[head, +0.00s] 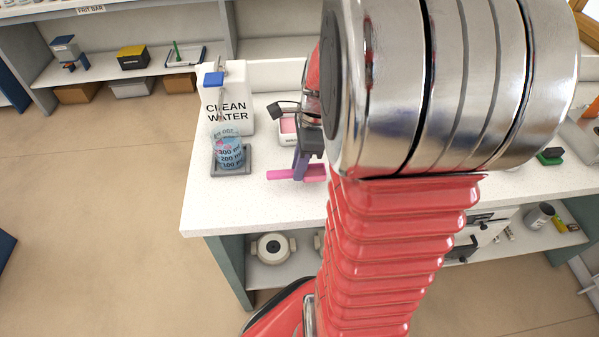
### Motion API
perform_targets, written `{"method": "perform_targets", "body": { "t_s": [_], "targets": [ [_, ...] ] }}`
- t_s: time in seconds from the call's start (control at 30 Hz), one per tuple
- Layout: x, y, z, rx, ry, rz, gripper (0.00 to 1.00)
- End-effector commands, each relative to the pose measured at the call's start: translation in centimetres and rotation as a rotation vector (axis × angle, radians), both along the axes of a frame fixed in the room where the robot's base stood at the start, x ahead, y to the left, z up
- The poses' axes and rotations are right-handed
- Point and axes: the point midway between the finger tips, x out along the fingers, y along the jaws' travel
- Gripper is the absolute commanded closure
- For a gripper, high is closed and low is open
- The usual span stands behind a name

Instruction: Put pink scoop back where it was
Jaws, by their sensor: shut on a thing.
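The pink scoop (280,175) shows as a pink bar low over the white worktop, near its front left part. My gripper (301,172) points down and is shut on the scoop, with its purple-grey fingers across the bar. The scoop's right end runs behind my arm and is hidden. I cannot tell whether the scoop touches the worktop. A small white container with pink contents (288,125) stands just behind my gripper, partly covered by it.
A measuring beaker (229,152) of bluish liquid stands on a grey tray (231,172) to the left. Behind it is a white "CLEAN WATER" container (236,108). The worktop (225,205) is clear at its front left. My arm hides much of the right side.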

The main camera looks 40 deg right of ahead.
Motion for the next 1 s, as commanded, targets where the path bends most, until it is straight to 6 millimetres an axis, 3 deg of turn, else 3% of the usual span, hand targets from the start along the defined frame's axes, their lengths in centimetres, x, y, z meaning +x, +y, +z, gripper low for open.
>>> {"method": "perform_targets", "body": {
  "t_s": [0.2, 0.47, 0.5, 0.7, 1.0],
  "targets": [
    [-0.1, 0.0, -2.6, 0.002, 0.003, 0.0, 1.0],
    [-0.1, 0.0, -2.9, 0.0, 0.0, -0.001, 1.0],
    [-0.1, 0.0, -2.9, 0.001, 0.001, -0.002, 0.81],
    [-0.1, 0.0, -2.9, 0.001, 0.001, -0.002, 0.67],
    [-0.1, -0.1, -2.8, 0.001, 0.001, -0.002, 0.65]
  ]
}}
